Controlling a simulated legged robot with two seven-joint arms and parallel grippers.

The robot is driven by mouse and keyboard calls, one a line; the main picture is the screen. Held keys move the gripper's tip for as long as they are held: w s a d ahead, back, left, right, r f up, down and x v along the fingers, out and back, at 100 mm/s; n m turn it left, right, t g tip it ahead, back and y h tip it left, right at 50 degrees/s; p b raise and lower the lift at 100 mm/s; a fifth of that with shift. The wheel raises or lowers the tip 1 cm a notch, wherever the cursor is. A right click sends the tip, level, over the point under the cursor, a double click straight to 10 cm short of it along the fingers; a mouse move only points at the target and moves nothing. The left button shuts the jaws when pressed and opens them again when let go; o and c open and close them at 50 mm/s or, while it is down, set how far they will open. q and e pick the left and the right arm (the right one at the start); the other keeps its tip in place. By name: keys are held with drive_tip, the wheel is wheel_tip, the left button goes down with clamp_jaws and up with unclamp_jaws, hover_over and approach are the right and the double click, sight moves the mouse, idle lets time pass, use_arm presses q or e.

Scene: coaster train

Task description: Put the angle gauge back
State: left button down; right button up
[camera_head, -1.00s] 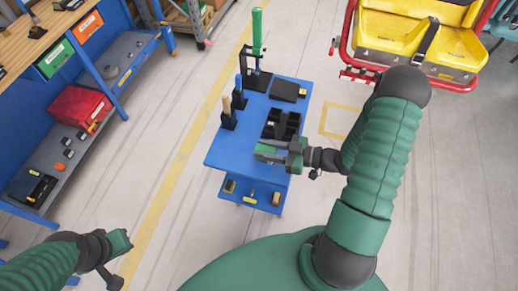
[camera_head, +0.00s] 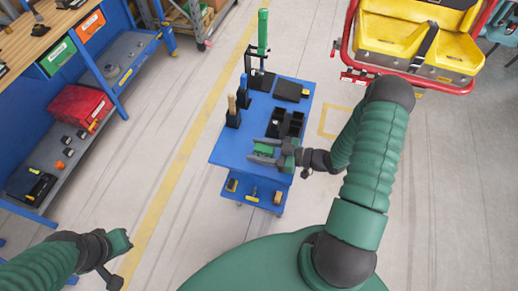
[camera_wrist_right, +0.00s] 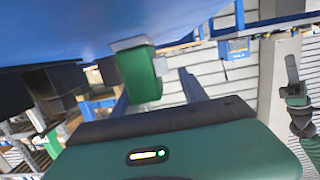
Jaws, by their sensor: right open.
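A small green block with a grey end, which looks like the angle gauge (camera_head: 263,149), is on the front part of the blue cart top (camera_head: 232,150). My right gripper (camera_head: 262,151) is open around it, with one grey finger on each side.
A black bin tray (camera_head: 285,123) sits just behind the block. Further back are a dark flat box (camera_head: 288,91), upright tools with blue and tan handles, and a tall green-handled tool (camera_head: 262,32). A yellow coaster seat (camera_head: 400,40) stands at the right.

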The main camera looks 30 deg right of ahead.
drive_tip(key=v, duration=0.5)
drive_tip(key=d+f+b+v, duration=0.1)
drive_tip(key=v, duration=0.2)
drive_tip(key=shift+w+d, duration=0.15)
drive_tip(key=shift+d, duration=0.1)
drive_tip(key=v, duration=0.3)
drive_tip(key=shift+a+r, duration=0.15)
drive_tip(key=shift+r, duration=0.1)
drive_tip(key=shift+s+r, duration=0.25)
drive_tip(key=shift+s, duration=0.4)
use_arm(q)
drive_tip(key=shift+d+f, duration=0.25)
drive_tip(key=shift+f, duration=0.4)
drive_tip(key=shift+d, duration=0.15)
